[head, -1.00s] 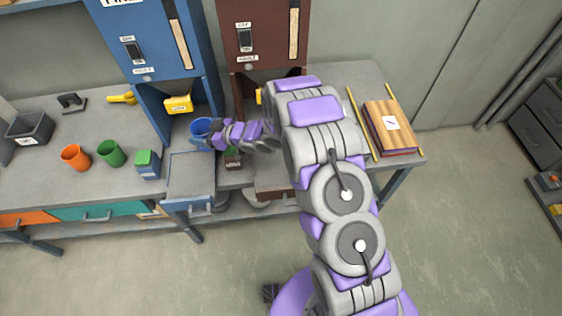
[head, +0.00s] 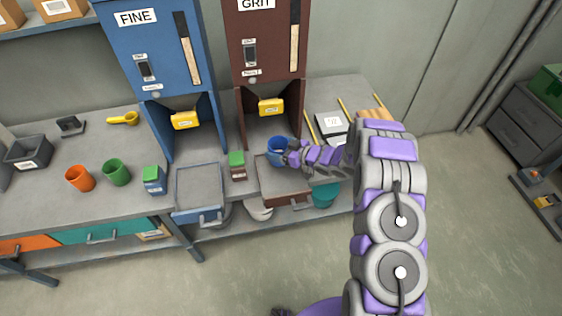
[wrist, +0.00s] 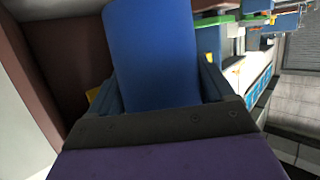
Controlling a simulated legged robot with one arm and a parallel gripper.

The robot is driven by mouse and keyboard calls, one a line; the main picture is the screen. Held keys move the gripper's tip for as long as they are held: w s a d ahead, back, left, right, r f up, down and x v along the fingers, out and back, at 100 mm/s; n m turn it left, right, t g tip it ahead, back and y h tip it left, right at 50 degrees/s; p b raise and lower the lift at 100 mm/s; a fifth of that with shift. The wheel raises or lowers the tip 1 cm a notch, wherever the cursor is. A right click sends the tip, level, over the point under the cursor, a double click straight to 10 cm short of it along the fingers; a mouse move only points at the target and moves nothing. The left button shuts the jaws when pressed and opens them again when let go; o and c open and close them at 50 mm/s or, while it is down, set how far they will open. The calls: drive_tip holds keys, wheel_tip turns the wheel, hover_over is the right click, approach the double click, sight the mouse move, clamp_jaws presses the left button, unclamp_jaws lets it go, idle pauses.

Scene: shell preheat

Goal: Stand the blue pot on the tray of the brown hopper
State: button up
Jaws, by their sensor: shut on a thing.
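The blue pot (head: 277,146) is in my gripper (head: 287,152), at the mouth of the brown hopper (head: 262,40). The pot looks upright in the head view. In the wrist view the blue pot (wrist: 152,50) fills the middle between the fingers of my gripper (wrist: 160,95), which are shut on it. The brown hopper's tray (head: 268,170) lies below and in front of its chute, under and around the pot. I cannot tell whether the pot's base touches the tray. The gripper reaches in from the right and covers part of the pot.
The blue hopper (head: 160,60) stands to the left with its own tray (head: 199,185). A brown box with a green top (head: 237,165) stands between the trays. Orange (head: 80,178) and green (head: 117,172) pots stand further left. A white-labelled block (head: 332,126) lies right of the brown hopper.

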drive_tip(key=shift+a+f, duration=0.25)
drive_tip(key=shift+f, duration=0.9)
drive_tip(key=f, duration=0.1)
drive_tip(key=d+f+b, duration=0.1)
drive_tip(key=f, duration=0.1)
drive_tip(key=shift+d+f, duration=0.15)
drive_tip(key=shift+d, duration=0.05)
drive_tip(key=shift+a, duration=0.1)
drive_tip(key=shift+a, duration=0.2)
drive_tip(key=o, duration=1.1)
drive_tip(key=shift+a, duration=0.2)
drive_tip(key=shift+c, duration=0.2)
drive_tip(key=shift+d, duration=0.55)
drive_tip(key=p+v, duration=0.2)
drive_tip(key=v, duration=0.9)
drive_tip(key=shift+s+r, duration=0.25)
drive_tip(key=shift+s, duration=0.05)
drive_tip(key=shift+d, duration=0.1)
